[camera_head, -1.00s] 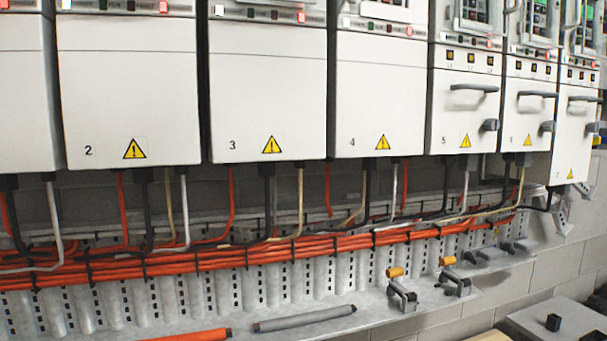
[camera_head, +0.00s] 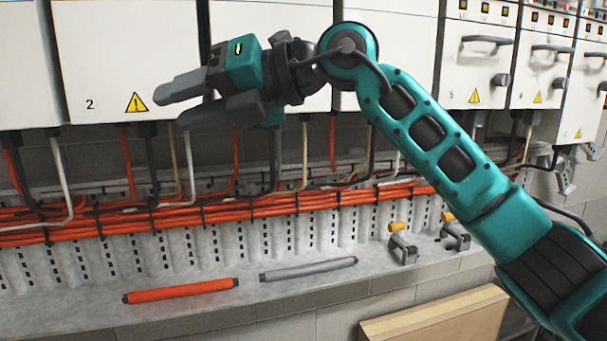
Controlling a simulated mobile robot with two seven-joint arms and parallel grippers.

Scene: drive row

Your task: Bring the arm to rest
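My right arm comes in from the lower right and reaches up and left across the view. Its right gripper (camera_head: 168,108) points left in front of the white drive cabinets, near cabinet 2 (camera_head: 85,60). Its two dark fingers are apart, with nothing seen between them. The arm and gripper hide much of the cabinets to the right of cabinet 2. Whether the gripper touches a cabinet cannot be told. My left gripper is not in view.
A ledge (camera_head: 90,318) below the cabinets bears an orange tube (camera_head: 180,291), a grey tube (camera_head: 308,269) and two clamps with orange parts (camera_head: 403,247). Bundled orange cables (camera_head: 130,221) run along the wall. A wooden box or board (camera_head: 440,318) lies at the lower right.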

